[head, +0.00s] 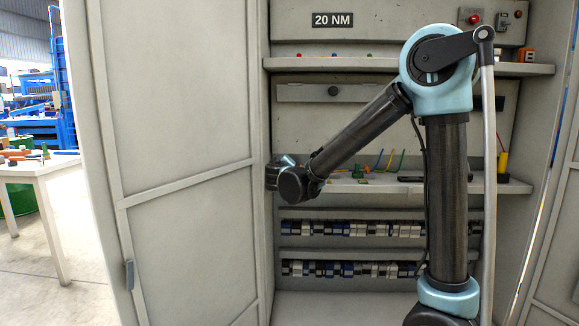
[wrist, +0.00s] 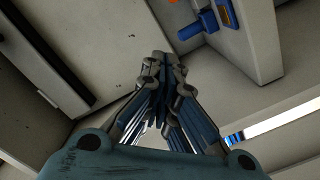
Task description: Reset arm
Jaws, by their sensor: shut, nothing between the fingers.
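My arm stands on the right in the head view and bends left and down toward the cabinet. Its wrist end is near the left edge of the cabinet opening, in front of the middle shelf. The fingers barely show there. In the wrist view my gripper (wrist: 160,65) is shut, its fingertips together with nothing between them. Pale panels lie beyond the fingertips, with no visible contact.
An open cabinet has a left door (head: 180,150), an upper shelf (head: 330,65) and a middle shelf (head: 370,187) with small coloured items. Rows of terminal blocks (head: 340,268) sit below. A "20 NM" label (head: 332,20) is at the top. A white table (head: 45,168) stands at far left.

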